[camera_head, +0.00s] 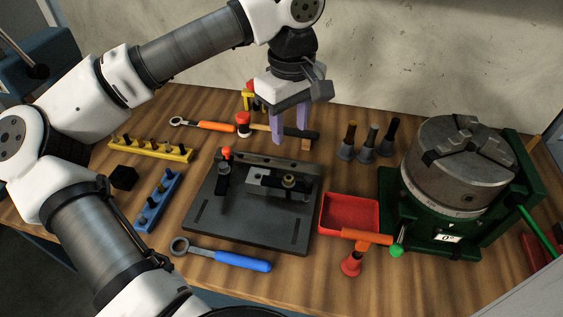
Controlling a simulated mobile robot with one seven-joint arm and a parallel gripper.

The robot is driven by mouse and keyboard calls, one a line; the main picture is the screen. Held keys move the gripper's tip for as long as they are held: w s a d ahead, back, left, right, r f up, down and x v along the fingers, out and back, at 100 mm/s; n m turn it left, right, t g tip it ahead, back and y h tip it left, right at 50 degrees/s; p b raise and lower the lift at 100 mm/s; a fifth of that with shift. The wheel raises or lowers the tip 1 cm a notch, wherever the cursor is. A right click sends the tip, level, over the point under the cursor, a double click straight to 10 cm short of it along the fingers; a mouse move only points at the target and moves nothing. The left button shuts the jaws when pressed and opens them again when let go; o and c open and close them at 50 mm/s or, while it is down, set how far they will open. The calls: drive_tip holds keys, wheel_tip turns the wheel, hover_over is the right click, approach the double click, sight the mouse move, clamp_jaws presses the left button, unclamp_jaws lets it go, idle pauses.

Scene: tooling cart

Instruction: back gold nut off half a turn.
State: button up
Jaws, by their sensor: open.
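The gold nut (289,181) sits on a clamp strap on the dark fixture plate (232,221), right of the plate's middle. A grey block (262,178) lies beside it under the clamping. My gripper (290,136) has two purple fingers spread apart with nothing between them. It hangs above and behind the nut, near the plate's back edge, clear of the nut. A blue-handled ring wrench (222,254) lies in front of the plate. An orange-handled ring wrench (202,125) lies behind it to the left.
A red-headed hammer (243,123) lies behind the plate. A red tray (349,212) and a green-based chuck (460,165) stand right, with several tool holders (368,141) behind. Yellow (150,150) and blue (159,201) racks and a black cube (124,178) are left.

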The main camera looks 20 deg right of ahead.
sight(289, 177)
wheel_tip(289, 177, down, 14)
drive_tip(key=p, duration=0.3)
drive_tip(key=shift+s+r+p, duration=0.1)
drive_tip(key=shift+p, duration=0.25)
clamp_jaws()
drive_tip(key=shift+b, duration=0.45)
